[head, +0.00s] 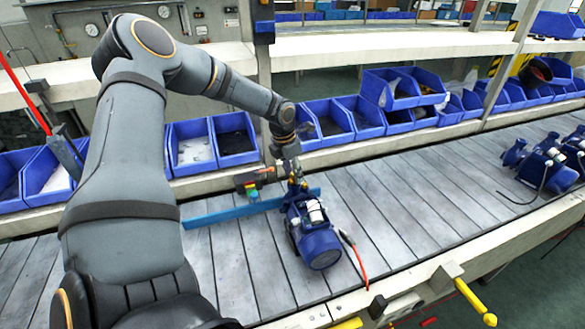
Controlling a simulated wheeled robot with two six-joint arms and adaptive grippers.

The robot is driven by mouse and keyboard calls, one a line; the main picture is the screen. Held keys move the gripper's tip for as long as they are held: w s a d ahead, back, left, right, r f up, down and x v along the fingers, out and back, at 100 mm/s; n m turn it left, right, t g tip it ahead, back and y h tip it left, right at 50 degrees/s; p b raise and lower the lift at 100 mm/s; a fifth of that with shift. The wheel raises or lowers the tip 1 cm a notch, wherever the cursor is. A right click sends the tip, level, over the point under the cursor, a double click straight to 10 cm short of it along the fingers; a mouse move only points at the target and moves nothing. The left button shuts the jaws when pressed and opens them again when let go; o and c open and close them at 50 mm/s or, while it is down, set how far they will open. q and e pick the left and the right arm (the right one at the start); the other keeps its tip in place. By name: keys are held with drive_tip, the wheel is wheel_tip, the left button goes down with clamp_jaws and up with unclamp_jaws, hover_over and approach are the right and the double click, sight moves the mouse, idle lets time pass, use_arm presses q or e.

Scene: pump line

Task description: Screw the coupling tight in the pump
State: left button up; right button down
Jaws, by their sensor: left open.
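A blue pump (318,246) with a round motor end and a pale cylinder on top lies on the grey slatted conveyor, near the middle of the picture. My left arm reaches over from the left, and my left gripper (294,180) points down at the pump's far end. The gripper is open; its fingertips are small here and overlap the pump's far part. A small yellowish bit shows by the fingers, but I cannot tell whether it is the coupling. The coupling is not clearly visible. My right gripper is not in view.
A flat blue bar (232,213) crosses the conveyor left of the pump. More blue pumps (548,165) stand at the far right. Blue bins (236,139) line the back. The conveyor between the pumps is clear.

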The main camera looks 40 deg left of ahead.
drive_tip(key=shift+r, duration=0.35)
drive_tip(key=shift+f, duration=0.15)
use_arm(q)
drive_tip(key=shift+w+b, duration=0.15)
drive_tip(key=shift+b, duration=0.35)
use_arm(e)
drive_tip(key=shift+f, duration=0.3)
